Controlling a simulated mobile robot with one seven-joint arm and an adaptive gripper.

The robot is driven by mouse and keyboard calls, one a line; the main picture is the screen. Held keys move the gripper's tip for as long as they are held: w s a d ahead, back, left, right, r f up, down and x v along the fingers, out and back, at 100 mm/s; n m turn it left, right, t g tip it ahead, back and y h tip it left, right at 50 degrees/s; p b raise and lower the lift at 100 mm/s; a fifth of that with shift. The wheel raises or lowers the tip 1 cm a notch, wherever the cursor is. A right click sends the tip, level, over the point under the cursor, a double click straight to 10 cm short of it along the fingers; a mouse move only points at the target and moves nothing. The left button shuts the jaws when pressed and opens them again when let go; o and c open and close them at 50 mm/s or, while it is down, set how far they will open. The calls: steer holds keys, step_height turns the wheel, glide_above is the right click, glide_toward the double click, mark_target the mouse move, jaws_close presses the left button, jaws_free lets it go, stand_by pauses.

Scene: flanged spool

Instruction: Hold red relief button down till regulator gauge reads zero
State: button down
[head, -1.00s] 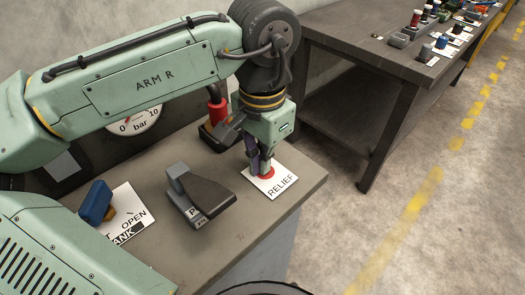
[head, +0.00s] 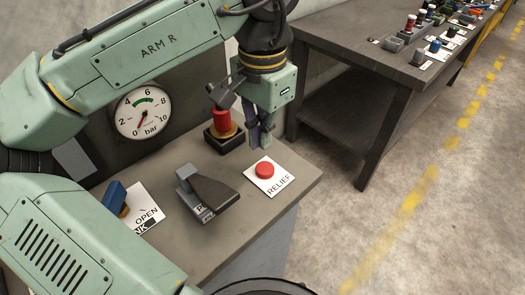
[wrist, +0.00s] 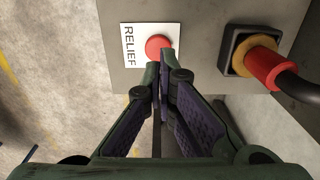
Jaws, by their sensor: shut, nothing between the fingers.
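The red relief button (head: 264,169) sits on a white RELIEF card near the bench's right edge; its whole top shows. My gripper (head: 258,145) is shut and empty, raised above and slightly behind the button, apart from it in the head view. In the wrist view the shut fingertips (wrist: 160,66) overlap the lower edge of the button (wrist: 158,47) in the picture. The gauge (head: 143,113), marked in bar, faces me at the back of the bench; its red needle appears to point down-left at or near 0.
A black lever block (head: 208,191) stands left of the button. A blue-handled valve (head: 114,198) is by the OPEN card. Another bench (head: 340,50) with small parts is at the right.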

steer(key=r, duration=0.6)
steer(key=shift+w, duration=0.2)
steer(key=shift+f, duration=0.1)
